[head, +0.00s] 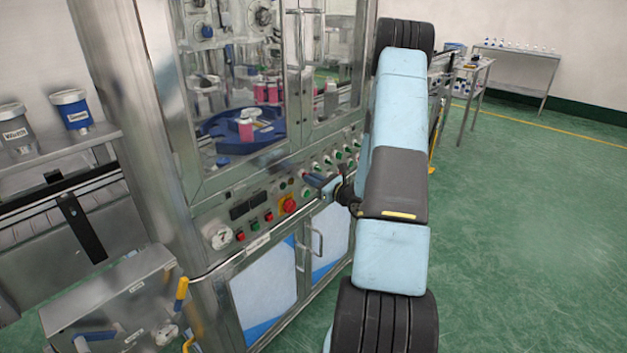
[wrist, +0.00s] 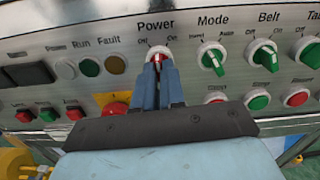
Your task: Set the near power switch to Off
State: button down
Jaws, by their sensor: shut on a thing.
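The power switch (wrist: 159,52) is a red knob in a pale ring under the word "Power" on the steel panel, in the wrist view. Small position labels sit to its upper left and upper right. My gripper (wrist: 158,70) is shut on the knob, with its two blue fingers on either side. The fingers hide most of the knob, so I cannot tell which way it points. In the head view my gripper (head: 317,181) reaches the machine's front panel, and the switch is hidden behind it.
The green mode switch (wrist: 212,58) and belt switch (wrist: 264,56) are to the right. A red emergency button (wrist: 116,109) is at lower left, with small red and green buttons beyond it. Door handles (head: 318,242) stick out below the panel. Open green floor (head: 520,220) lies right.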

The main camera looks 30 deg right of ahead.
jog(key=n, duration=0.4)
jog(key=shift+d+f+n, duration=0.1)
jog(key=shift+d+n, duration=0.05)
jog(key=shift+n, duration=0.25)
dwell(0.4)
jog(key=c, duration=1.2)
grip_release()
jog(key=v, duration=1.3)
jog(key=shift+s, duration=0.35)
